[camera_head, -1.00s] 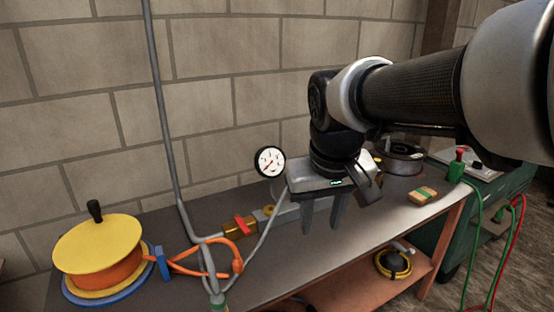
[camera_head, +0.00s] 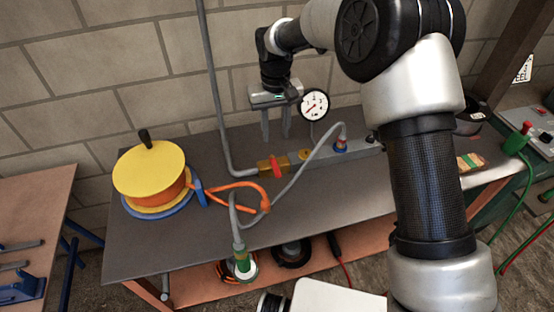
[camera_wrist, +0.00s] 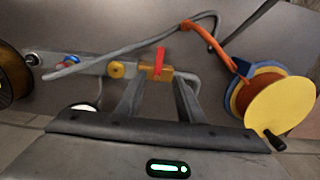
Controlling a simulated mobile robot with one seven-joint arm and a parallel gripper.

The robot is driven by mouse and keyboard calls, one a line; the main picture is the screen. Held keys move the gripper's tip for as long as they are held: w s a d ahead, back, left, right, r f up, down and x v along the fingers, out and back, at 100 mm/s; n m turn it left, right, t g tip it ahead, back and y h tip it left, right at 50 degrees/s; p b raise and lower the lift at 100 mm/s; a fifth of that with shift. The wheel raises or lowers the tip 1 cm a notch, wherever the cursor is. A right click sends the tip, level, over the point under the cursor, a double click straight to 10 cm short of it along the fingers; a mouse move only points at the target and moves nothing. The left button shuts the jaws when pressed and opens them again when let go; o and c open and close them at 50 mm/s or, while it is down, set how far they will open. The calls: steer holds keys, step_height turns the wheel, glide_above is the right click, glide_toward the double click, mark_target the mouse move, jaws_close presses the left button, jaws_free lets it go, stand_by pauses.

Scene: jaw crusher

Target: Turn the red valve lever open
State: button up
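The red valve lever (camera_head: 279,164) sits on a brass valve body (camera_head: 265,167) at the back of the grey workbench. The valve joins a grey pipe on its left to a grey manifold bar on its right. My gripper (camera_head: 276,138) is open and empty, fingers pointing down, above and behind the lever near the wall. In the wrist view the red lever (camera_wrist: 160,62) stands across the brass body (camera_wrist: 147,73), just beyond the gap between my fingertips (camera_wrist: 159,80). I see no contact with the lever.
A pressure gauge (camera_head: 314,105) stands close to the right of my gripper. A grey hose (camera_head: 295,182) loops in front of the valve. A yellow and orange reel (camera_head: 150,177) with an orange cable (camera_head: 247,187) stands left. The grey vertical pipe (camera_head: 213,90) rises along the wall.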

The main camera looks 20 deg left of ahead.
mark_target(276, 169)
step_height(276, 169, down, 14)
steer(key=shift+w+r, duration=0.1)
stand_by(0.4)
jaws_close()
